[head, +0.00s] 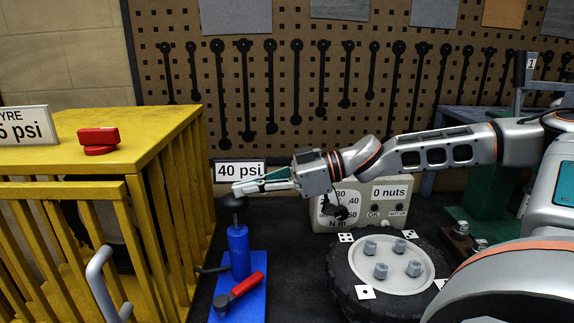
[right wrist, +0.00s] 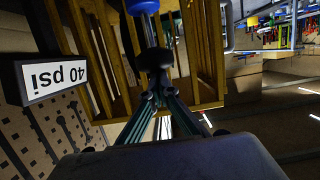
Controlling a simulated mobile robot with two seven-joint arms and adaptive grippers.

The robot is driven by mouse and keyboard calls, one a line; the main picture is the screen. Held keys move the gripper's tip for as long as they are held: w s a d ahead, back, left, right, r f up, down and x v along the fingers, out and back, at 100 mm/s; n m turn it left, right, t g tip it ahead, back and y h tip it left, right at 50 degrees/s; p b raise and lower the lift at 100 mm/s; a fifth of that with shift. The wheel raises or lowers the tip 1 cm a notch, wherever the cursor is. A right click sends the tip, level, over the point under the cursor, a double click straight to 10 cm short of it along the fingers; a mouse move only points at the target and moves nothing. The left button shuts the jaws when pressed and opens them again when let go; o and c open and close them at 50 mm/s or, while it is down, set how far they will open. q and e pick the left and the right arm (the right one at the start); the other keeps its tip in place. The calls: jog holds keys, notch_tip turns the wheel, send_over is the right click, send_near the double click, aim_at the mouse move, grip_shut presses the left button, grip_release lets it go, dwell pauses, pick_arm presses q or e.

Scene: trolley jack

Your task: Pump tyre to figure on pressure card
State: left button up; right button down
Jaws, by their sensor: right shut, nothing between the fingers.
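A hand pump with a blue barrel (head: 238,250) stands upright on a blue base (head: 255,303). Its dark handle (head: 232,201) is on top of the rod. My right gripper (head: 238,188) is shut with nothing in it, its fingertips at the handle; whether they touch is unclear. In the right wrist view the fingertips (right wrist: 158,93) meet just by the dark handle (right wrist: 155,60). A card (head: 22,124), partly cut off, reads "YRE" and "6 psi". A sign (head: 241,171) reads "40 psi". A black tyre (head: 350,284) lies flat at the right. My left gripper is not seen.
A yellow barred cage (head: 160,135) stands at the left, with a red object (head: 99,140) on top. A red-handled tool (head: 240,290) lies on the pump base. A dial box (head: 372,210) marked "0 nuts" stands behind the tyre. Tools hang on the pegboard.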

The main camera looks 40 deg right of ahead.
jog(key=v, duration=1)
jog(key=shift+r, duration=0.15)
jog(key=shift+w, duration=0.1)
dwell(0.3)
jog(key=shift+a, duration=0.1)
dwell(0.8)
